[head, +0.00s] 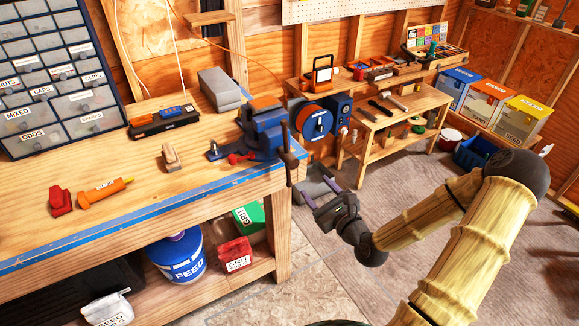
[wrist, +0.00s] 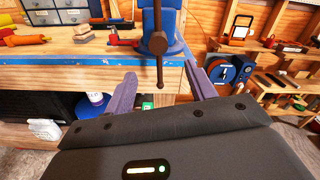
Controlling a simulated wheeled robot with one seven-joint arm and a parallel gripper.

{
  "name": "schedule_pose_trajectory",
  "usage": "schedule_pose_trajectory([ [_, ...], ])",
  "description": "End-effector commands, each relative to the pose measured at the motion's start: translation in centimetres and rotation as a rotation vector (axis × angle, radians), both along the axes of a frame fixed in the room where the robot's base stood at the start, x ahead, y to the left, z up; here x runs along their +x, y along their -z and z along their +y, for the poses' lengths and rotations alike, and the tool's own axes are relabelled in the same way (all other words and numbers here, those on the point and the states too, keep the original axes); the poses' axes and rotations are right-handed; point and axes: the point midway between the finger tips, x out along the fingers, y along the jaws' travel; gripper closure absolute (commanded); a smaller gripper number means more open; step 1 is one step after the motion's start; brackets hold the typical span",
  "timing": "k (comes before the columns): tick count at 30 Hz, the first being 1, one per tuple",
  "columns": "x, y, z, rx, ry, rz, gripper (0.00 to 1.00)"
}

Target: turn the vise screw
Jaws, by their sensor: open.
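A blue bench vise (head: 262,130) is mounted at the right corner of the workbench. Its dark screw handle (head: 287,155) hangs roughly upright on the vise's front side. In the wrist view the vise (wrist: 160,22) is at top centre, and its handle bar (wrist: 159,65) hangs down with a ball at its lower end. My gripper (head: 318,187) is open and empty, just off the bench corner, right of and below the handle. In the wrist view its purple fingers (wrist: 164,85) stand apart, one on either side of the handle's lower end in the picture. The handle appears beyond the fingers, not touching them.
The workbench (head: 130,215) has a blue front edge. A red clamp-like item (head: 240,158) lies beside the vise. An orange-handled tool (head: 105,190) lies farther left. A blue FEED bucket (head: 178,256) sits on the lower shelf. Open floor lies right of the bench.

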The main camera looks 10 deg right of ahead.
Motion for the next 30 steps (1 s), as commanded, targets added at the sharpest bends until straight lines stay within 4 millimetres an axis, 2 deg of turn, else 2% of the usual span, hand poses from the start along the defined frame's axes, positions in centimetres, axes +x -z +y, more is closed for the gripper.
schedule_pose_trajectory([
  [5, 0.6, 0.5, 0.5, -0.002, -0.002, -0.002, 0.44],
  [24, 11.5, -0.2, 4.1, 0.0, -0.002, -0.001, 0.44],
  [30, 13.8, -0.1, 4.8, 0.002, -0.001, 0.0, 0.44],
])
